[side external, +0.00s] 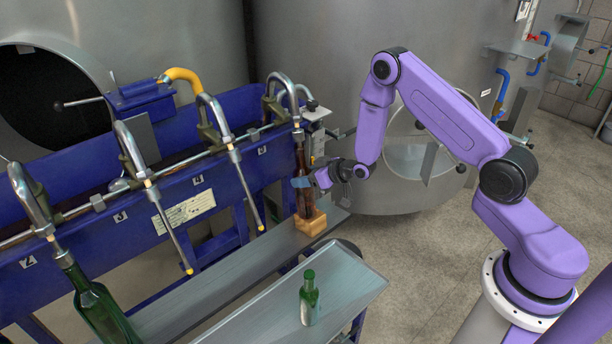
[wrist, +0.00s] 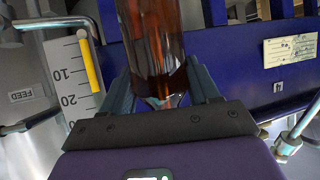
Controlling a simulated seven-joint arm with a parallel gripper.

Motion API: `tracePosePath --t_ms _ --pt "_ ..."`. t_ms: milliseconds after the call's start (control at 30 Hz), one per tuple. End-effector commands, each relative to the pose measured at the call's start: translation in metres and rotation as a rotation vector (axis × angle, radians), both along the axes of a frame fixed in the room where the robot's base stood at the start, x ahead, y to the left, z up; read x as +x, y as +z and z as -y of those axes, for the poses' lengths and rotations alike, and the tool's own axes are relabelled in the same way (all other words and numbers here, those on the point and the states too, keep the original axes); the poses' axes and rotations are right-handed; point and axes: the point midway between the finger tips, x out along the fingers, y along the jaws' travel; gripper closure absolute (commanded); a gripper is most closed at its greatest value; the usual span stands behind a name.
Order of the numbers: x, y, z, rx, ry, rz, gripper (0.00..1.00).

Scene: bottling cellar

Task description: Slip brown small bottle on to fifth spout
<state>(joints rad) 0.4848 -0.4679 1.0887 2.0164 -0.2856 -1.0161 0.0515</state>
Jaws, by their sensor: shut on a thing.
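The brown bottle (side external: 305,172) is upright at the rightmost spout (side external: 284,88), above panel number 5. Its mouth is just below the spout's joint, and the lower filling tube is not seen outside the bottle, so it appears to be around the tube. Its base is at the top of a wooden block (side external: 312,224); whether it rests there I cannot tell for sure. My gripper (side external: 303,183) is shut on the bottle's body from the right. In the wrist view, the brown bottle (wrist: 152,45) stands between the fingers of my gripper (wrist: 158,82).
A large green bottle (side external: 103,312) hangs on the spout at panel 2. Spouts 3 and 4 hang empty with yellow tips. A small green bottle (side external: 309,298) stands on the front metal shelf (side external: 262,318). A scale plate (wrist: 72,75) is at the left in the wrist view.

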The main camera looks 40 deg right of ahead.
Motion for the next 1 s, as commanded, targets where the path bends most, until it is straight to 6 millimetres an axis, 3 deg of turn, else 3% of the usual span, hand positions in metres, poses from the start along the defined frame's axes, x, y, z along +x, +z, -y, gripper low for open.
tracePosePath --t_ms 500,533,600,1000 --pt "-0.0001 -0.0055 -0.0001 0.001 0.000 0.004 0.82" --pt "-0.0001 -0.0054 -0.0001 0.001 0.000 0.004 0.33" --pt "-0.0002 -0.0053 0.0000 0.001 0.000 0.004 0.10" --pt "-0.0046 -0.0047 0.0011 0.001 0.000 -0.001 0.10"
